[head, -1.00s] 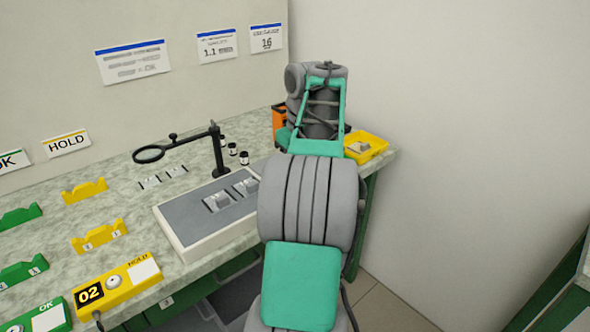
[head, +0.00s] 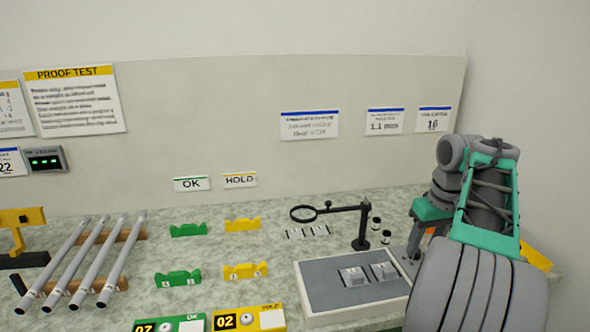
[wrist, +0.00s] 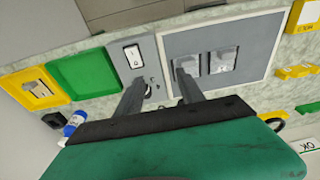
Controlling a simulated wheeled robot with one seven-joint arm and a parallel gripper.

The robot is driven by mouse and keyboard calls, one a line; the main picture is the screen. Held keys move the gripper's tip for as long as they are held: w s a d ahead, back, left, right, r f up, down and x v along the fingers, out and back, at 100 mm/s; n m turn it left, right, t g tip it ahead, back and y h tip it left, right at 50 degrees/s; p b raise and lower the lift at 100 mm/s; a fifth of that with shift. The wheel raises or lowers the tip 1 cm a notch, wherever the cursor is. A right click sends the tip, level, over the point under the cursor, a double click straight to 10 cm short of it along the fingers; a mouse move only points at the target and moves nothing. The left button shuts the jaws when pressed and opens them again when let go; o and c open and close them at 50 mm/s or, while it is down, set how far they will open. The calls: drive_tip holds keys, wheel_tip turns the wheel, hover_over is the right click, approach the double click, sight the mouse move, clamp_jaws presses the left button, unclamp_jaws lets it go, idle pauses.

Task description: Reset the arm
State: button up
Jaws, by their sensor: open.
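My arm stands at the right of the head view, folded over the bench's right end. My gripper (wrist: 160,88) shows its two dark fingers apart in the wrist view, with nothing between them. They point toward the bench beside a grey board (wrist: 179,45) with two metal blocks. In the head view a finger (head: 413,240) shows by the right edge of the same board (head: 325,295); the rest of the gripper is partly hidden by my arm.
Several metal rods (head: 92,262) lie on a wooden rack at left. A magnifier (head: 303,214) on a stand rises behind the board, close to my arm. Green (wrist: 88,82) and yellow (wrist: 32,90) trays and a switch box (wrist: 133,57) lie near the fingers.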

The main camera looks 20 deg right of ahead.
drive_tip(key=w+a+r+n+p, duration=0.1)
drive_tip(key=w+a+r+p, duration=0.15)
drive_tip(key=a, duration=0.95)
drive_tip(key=w+a+r+p, duration=0.2)
drive_tip(key=w+a+p, duration=0.15)
drive_tip(key=a, duration=0.75)
drive_tip(key=s+a+f+p, duration=0.2)
drive_tip(key=s+a, duration=0.3)
drive_tip(key=a, duration=0.2)
drive_tip(key=s+a+f+n+t+p, duration=0.1)
drive_tip(key=s+a+f+p, duration=0.1)
drive_tip(key=a, duration=0.5)
drive_tip(key=s+p, duration=0.1)
drive_tip(key=s, duration=0.1)
drive_tip(key=shift+s+f+n, duration=0.3)
drive_tip(key=shift+s, duration=0.1)
